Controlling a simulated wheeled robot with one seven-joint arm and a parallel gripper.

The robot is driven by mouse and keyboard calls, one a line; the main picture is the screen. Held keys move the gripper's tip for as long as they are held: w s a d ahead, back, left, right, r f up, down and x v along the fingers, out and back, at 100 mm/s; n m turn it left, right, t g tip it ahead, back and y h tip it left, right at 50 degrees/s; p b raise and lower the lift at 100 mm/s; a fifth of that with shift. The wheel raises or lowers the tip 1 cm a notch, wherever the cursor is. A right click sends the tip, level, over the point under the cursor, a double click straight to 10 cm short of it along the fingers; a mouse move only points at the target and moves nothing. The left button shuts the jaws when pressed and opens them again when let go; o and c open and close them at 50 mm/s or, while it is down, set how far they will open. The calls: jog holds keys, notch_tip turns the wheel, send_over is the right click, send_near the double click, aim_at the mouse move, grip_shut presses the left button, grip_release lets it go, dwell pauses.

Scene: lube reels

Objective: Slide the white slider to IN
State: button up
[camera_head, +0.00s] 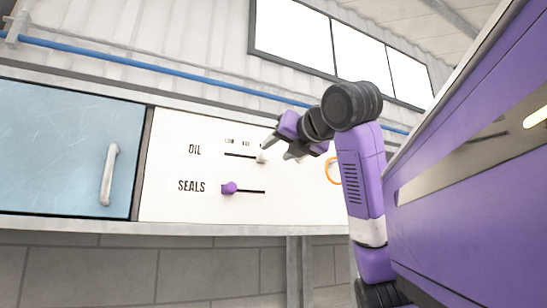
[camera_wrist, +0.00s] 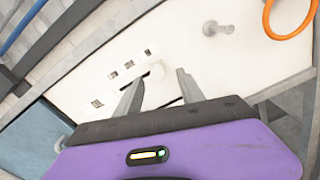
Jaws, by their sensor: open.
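The white slider (camera_head: 262,158) sits at the right end of a short dark slot beside the word OIL on a white panel (camera_head: 200,214). In the wrist view the white slider (camera_wrist: 157,70) appears between and just beyond my fingertips. My gripper (camera_head: 277,153) is open, just right of the slider in the head view; its spread fingers also show in the wrist view (camera_wrist: 160,78). I cannot tell whether a finger touches the slider. Small labels (camera_head: 238,141) above the slot are too small to read. A purple slider (camera_head: 229,188) is at the left end of the SEALS slot.
A blue door (camera_head: 60,150) with a pale upright handle (camera_head: 109,175) is left of the panel. A blue pipe (camera_head: 180,72) runs along the wall above.

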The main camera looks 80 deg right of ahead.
jog(key=v, duration=0.3)
jog(key=shift+s+a+b, duration=0.25)
jog(key=shift+s+b, duration=0.05)
jog(key=shift+b, duration=0.1)
